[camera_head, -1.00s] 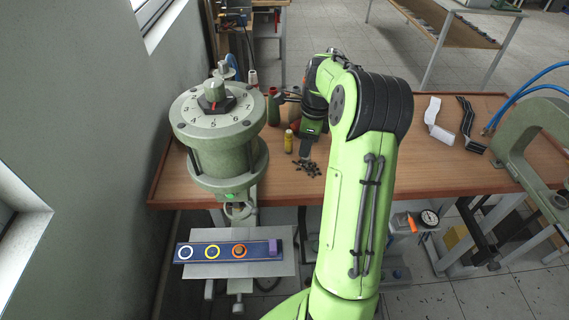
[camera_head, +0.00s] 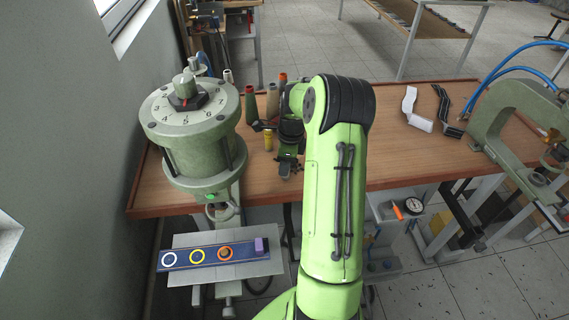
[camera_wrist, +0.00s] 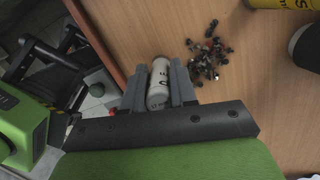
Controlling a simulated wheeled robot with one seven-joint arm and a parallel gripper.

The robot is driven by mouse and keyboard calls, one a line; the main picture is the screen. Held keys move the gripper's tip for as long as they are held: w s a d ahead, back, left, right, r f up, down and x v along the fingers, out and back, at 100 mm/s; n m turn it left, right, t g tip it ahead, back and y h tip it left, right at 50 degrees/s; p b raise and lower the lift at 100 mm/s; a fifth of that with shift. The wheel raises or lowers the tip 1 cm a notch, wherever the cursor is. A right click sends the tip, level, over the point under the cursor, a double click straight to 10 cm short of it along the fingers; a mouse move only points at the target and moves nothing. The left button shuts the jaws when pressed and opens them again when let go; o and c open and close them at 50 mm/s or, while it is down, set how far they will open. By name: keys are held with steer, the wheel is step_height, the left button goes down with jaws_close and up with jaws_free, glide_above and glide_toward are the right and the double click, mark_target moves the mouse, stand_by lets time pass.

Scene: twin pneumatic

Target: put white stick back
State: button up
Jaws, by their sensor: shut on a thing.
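The white stick (camera_wrist: 158,84), a short white cylinder with dark markings, lies between the two grey fingers of my gripper (camera_wrist: 160,88) in the wrist view. My gripper is shut on it, over the wooden table close to its edge. In the head view my gripper (camera_head: 287,168) is at the table's front part, and the stick cannot be made out there. A blue holder strip (camera_head: 180,261) lies on a grey plate at lower left. Its white ring (camera_head: 168,258) and yellow ring (camera_head: 196,256) look empty. An orange piece (camera_head: 225,253) and a purple piece (camera_head: 261,246) are on it.
A green press with a numbered dial (camera_head: 195,130) stands left of my gripper, above the strip. A yellow bottle (camera_head: 268,140) and several spools stand behind. Small dark bits (camera_wrist: 208,52) lie beside the gripper. A green clamp frame (camera_head: 520,130) is at right.

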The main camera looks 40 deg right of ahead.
steer(key=o, duration=0.9)
steer(key=shift+f, duration=0.1)
steer(key=shift+o, duration=0.2)
steer(key=r, duration=0.4)
steer(key=r+p, duration=0.1)
steer(key=r, duration=0.3)
steer(key=s+d+r+p, duration=0.1)
steer(key=r, duration=0.3)
steer(key=shift+r, duration=0.2)
steer(key=shift+f, duration=0.1)
